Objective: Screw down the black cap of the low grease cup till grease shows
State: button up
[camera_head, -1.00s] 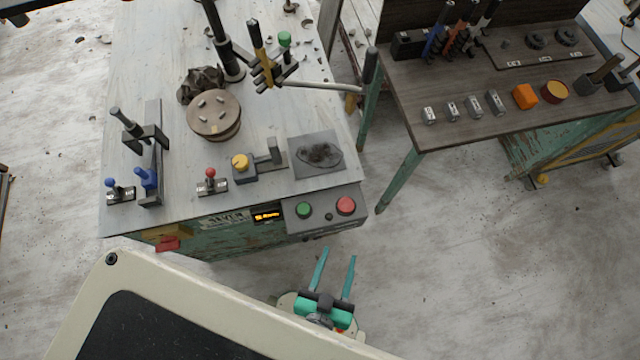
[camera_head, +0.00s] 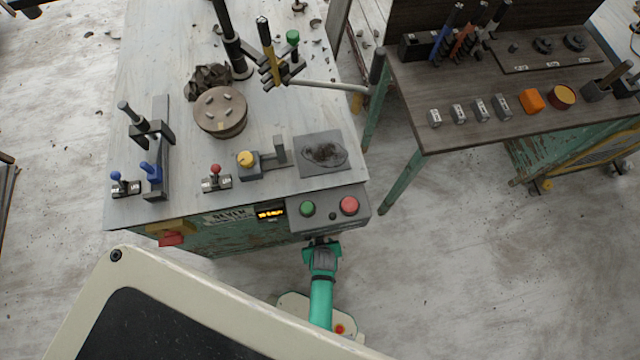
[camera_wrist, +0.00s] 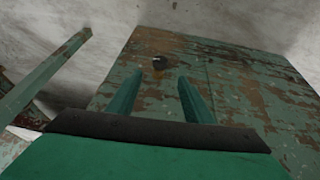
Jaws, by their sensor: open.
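A small dark round knob (camera_wrist: 160,63), which looks like the black cap of the low grease cup, sits on the worn green panel (camera_wrist: 222,75) in the wrist view. No grease can be made out at it. My gripper (camera_wrist: 160,77) is open; its two teal fingers point toward the panel, with the dark knob just beyond and between the tips. Nothing is between the fingers. In the head view my arm's end is at the front of the bench below the button box, with the fingers hidden. The cap is hidden there too.
The button box (camera_head: 328,212), with green and red buttons, overhangs above my gripper. A red switch (camera_head: 171,239) is on the bench front at left. A green bar (camera_wrist: 45,72) stands left in the wrist view.

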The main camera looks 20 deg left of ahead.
jog(key=shift+x, duration=5.2)
jog(key=c, duration=1.1)
jog(key=shift+o, duration=0.2)
jog(key=shift+w+d+m+g+y, duration=0.1)
jog(key=shift+d+m+g+y, duration=0.1)
jog(key=shift+g+y, duration=0.35)
jog(key=shift+d+m+g+y, duration=0.1)
jog(key=shift+m+g+y, duration=0.2)
jog(key=shift+y, duration=0.35)
jog(key=o, duration=1.1)
jog(key=shift+c, duration=0.2)
